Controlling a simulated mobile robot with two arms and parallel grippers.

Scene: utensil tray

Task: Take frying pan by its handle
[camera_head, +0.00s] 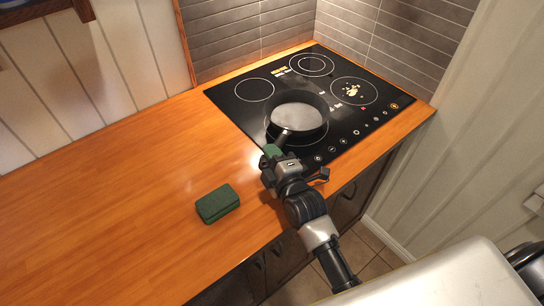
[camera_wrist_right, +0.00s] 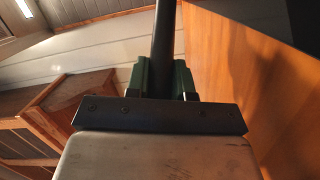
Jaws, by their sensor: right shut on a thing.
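The dark frying pan (camera_head: 297,112) sits on the black cooktop, over the front left burner. Its handle (camera_head: 282,138) points toward the counter's front edge. My right gripper (camera_head: 275,152) is at the handle, its green fingers shut on it. In the right wrist view the dark handle (camera_wrist_right: 163,40) runs up between the green fingers of the right gripper (camera_wrist_right: 165,78). The handle's far end is hidden by the gripper. My left gripper is not in view.
The cooktop (camera_head: 240,112) has several burners, with yellow bits on the right one (camera_head: 353,91). A green block (camera_head: 217,203) lies on the wooden counter (camera_head: 110,190), left of my right arm. The counter's left part is clear. Tiled walls stand behind the cooktop.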

